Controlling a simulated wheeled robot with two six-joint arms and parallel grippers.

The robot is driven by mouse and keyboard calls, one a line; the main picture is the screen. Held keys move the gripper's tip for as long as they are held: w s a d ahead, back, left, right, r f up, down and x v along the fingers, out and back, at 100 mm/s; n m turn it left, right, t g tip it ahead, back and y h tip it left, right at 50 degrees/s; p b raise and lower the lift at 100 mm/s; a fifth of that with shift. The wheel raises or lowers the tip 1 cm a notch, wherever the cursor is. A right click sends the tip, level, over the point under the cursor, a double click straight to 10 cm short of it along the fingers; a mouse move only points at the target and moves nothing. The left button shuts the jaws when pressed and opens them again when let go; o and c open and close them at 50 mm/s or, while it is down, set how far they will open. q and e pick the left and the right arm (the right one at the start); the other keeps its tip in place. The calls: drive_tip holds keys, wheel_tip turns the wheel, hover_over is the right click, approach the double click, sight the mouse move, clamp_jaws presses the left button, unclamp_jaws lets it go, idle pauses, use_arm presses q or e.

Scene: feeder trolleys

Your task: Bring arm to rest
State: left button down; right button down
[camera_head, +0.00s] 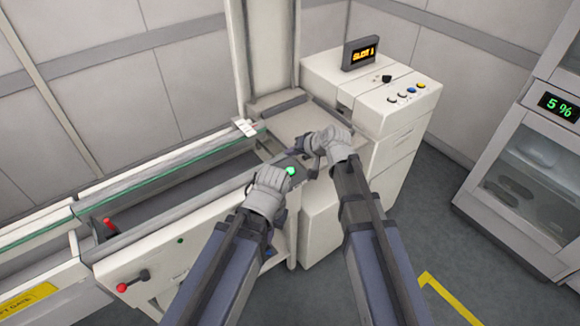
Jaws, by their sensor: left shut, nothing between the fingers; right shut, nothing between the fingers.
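My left arm comes in from the bottom, and its grey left gripper (277,177) is over the near edge of the feeder trolley. The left gripper is shut and holds nothing. A lit green spot (291,171) shows right beside its fingertips; I cannot tell whether they touch. My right gripper (318,141) is farther back and to the right, by the flat grey bed (290,122) at the trolley's end. It is also shut and empty. Both arms are stretched forward, and the grippers hide part of the trolley edge.
A white cabinet (400,130) with coloured buttons and an amber display (360,54) stands right of the grippers. A glass-door cabinet (530,170) stands far right.

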drive_tip(key=s+d+f+n+g+h, duration=0.1)
drive_tip(key=s+f+g+h, duration=0.1)
drive_tip(key=s, duration=0.6)
drive_tip(key=s+d+f+n+g+h, duration=0.2)
drive_tip(key=s+h, duration=0.1)
drive_tip(key=s, duration=0.6)
drive_tip(key=s+d+f+n+g+h, duration=0.1)
drive_tip(key=s+d+f+g+h, duration=0.1)
drive_tip(key=s, duration=0.6)
drive_tip(key=shift+s+d+f+g+h, duration=0.3)
drive_tip(key=shift+s+g, duration=0.1)
drive_tip(key=shift+g, duration=0.2)
